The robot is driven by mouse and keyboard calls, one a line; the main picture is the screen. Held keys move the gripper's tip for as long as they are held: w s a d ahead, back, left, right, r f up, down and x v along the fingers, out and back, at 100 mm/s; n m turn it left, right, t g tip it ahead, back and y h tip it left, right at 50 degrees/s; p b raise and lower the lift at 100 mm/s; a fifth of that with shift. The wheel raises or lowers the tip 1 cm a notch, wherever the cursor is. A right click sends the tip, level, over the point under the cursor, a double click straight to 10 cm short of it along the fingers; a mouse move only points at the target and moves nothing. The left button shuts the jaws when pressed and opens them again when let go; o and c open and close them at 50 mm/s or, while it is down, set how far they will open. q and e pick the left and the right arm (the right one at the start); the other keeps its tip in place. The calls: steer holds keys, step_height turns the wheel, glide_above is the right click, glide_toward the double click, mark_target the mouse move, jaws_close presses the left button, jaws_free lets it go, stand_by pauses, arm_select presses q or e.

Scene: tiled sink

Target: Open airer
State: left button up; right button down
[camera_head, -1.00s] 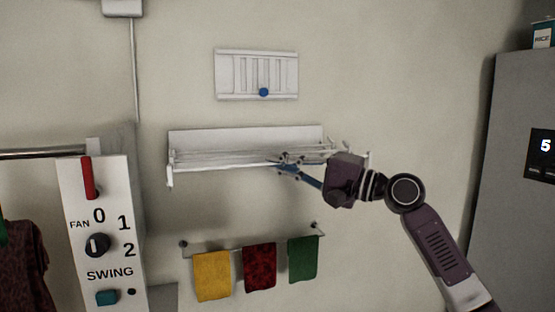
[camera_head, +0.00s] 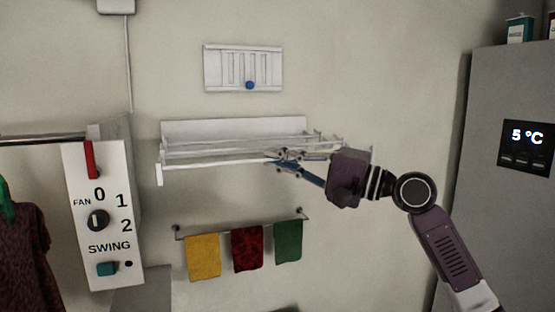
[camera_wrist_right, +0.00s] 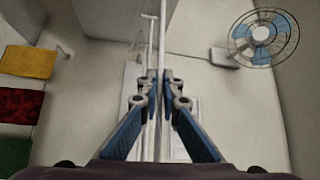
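The white airer (camera_head: 235,128) is fixed to the wall in the head view, with its rack of thin rails standing out from the back plate. Its front rail (camera_head: 210,164) runs left from my right gripper (camera_head: 275,158). In the right wrist view, the blue fingers of this gripper (camera_wrist_right: 160,80) are closed together around a thin white rail (camera_wrist_right: 163,35). The exact contact is small and partly hidden by the fingers. My left gripper is in neither view.
Yellow, red and green cloths (camera_head: 247,248) hang on a rod below the airer. A white vent with a blue knob (camera_head: 249,85) is above. A fan control panel (camera_head: 98,215) stands left, a grey fridge (camera_head: 510,215) right. A fan (camera_wrist_right: 263,36) shows in the wrist view.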

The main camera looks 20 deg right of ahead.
steer(key=c, duration=2.1)
jaws_free()
steer(key=shift+w, duration=0.1)
steer(key=shift+d, duration=0.1)
steer(key=v, duration=1.2)
